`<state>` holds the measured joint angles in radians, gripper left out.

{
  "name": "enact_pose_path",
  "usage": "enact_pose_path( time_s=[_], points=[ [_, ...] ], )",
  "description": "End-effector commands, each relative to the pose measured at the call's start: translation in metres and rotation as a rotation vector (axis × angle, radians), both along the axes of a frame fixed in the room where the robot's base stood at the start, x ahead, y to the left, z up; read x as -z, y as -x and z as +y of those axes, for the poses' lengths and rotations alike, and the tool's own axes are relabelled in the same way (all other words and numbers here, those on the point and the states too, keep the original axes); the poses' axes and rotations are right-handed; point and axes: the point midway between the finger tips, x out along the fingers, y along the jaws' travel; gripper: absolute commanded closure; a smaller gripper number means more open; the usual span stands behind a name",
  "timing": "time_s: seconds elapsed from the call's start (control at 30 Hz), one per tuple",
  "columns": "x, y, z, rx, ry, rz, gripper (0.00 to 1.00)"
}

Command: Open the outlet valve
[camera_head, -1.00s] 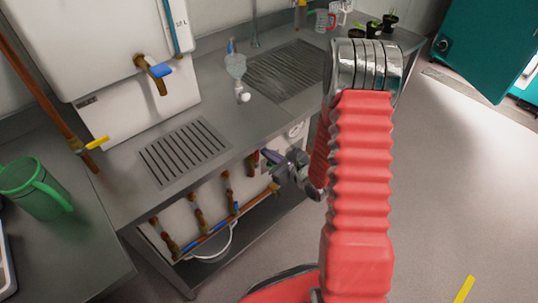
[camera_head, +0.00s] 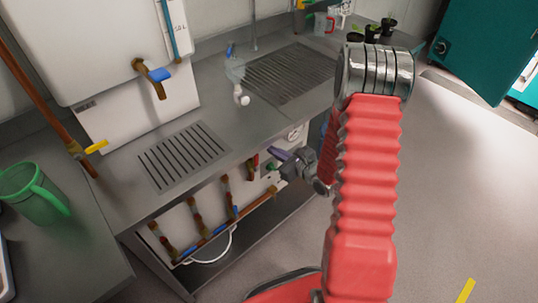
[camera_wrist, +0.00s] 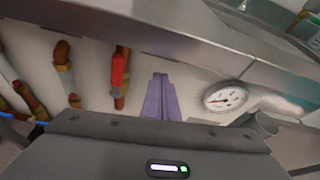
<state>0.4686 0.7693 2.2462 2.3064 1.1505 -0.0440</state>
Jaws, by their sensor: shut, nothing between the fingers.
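Several valves show, and I cannot tell which is the outlet valve. A red-handled valve (camera_wrist: 118,75) is on a vertical pipe under the counter, left of my gripper in the wrist view. A blue-handled tap (camera_head: 158,73) is on the white tank (camera_head: 110,45). A yellow-handled valve (camera_head: 96,147) is on the copper pipe at the left. My gripper (camera_head: 278,154) is in front of the panel under the counter edge. Its purple fingers (camera_wrist: 160,98) are shut together and empty, and point at the panel. I cannot tell their distance from it.
A round gauge (camera_wrist: 224,97) is on the panel right of my fingers. The steel counter (camera_head: 215,120) overhangs the pipes. A lower copper pipe (camera_head: 258,201) runs across below. A green mug (camera_head: 30,190) stands at the left. Open floor (camera_head: 450,180) lies to the right.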

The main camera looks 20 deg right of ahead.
Motion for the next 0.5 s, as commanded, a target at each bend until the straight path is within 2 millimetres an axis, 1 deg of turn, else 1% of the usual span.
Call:
enact_pose_path(
  time_s=[0.03, 0.27, 0.37, 0.5],
  points=[
    [0.000, 0.001, -0.005, 0.002, 0.000, 0.001, 1.00],
    [0.000, 0.029, -0.004, 0.001, -0.001, 0.002, 1.00],
    [0.000, 0.043, -0.003, -0.001, -0.002, 0.002, 1.00],
    [0.000, 0.066, -0.004, -0.002, -0.001, 0.002, 1.00]
  ],
)
